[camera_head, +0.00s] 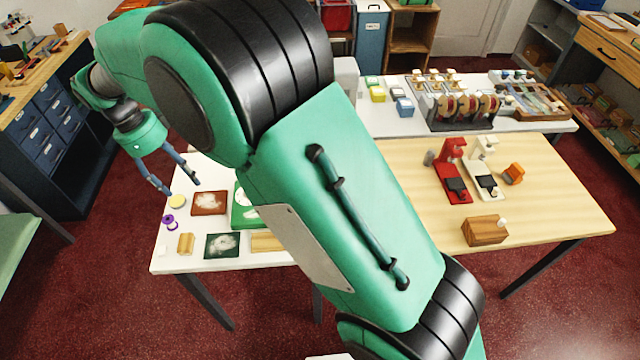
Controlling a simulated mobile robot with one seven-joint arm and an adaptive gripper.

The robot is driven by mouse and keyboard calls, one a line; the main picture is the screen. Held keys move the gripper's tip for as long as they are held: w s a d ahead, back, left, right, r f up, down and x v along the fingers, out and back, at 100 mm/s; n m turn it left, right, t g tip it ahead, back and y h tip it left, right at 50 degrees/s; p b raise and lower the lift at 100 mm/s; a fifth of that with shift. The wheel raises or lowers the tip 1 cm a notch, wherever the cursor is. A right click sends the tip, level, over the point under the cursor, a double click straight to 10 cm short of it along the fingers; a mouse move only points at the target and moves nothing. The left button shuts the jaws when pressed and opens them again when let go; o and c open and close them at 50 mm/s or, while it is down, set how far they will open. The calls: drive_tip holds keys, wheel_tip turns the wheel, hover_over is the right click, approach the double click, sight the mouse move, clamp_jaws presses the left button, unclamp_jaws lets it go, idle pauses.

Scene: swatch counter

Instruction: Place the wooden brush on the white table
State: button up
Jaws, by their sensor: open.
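The white table (215,174) stands at the lower left, partly hidden by my arm. My gripper (182,188) is open and empty at the table's left end, near a yellow disc (177,201). I cannot tell for sure which thing is the wooden brush.
On the white table lie a red-brown swatch (209,203), a dark green swatch (222,245), a purple spool (169,222) and a green device (242,216). Red (452,170) and white (484,166) devices and an orange item (513,174) stand on the wooden table. A back table is crowded.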

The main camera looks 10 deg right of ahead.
drive_tip(key=s+d+r+n+t+y, duration=0.1)
drive_tip(key=d+r+n, duration=0.1)
drive_tip(key=d+r, duration=0.6)
drive_tip(key=s+d+r+n+y, duration=0.1)
drive_tip(key=d+r+n, duration=0.2)
drive_tip(key=d, duration=0.8)
drive_tip(key=s+d+r+n+t+y, duration=0.1)
drive_tip(key=s+d+r+n, duration=0.1)
drive_tip(key=d+r, duration=0.6)
drive_tip(key=s+d+f+n+t, duration=0.1)
drive_tip(key=s+d+n, duration=0.3)
drive_tip(key=s+d, duration=0.6)
drive_tip(key=s+d+f+n+t, duration=0.2)
drive_tip(key=s+d+n, duration=0.3)
drive_tip(key=s+d, duration=0.6)
drive_tip(key=d+t, duration=0.1)
drive_tip(key=d, duration=0.2)
drive_tip(key=shift+s+d, duration=0.15)
drive_tip(key=shift+d, duration=0.05)
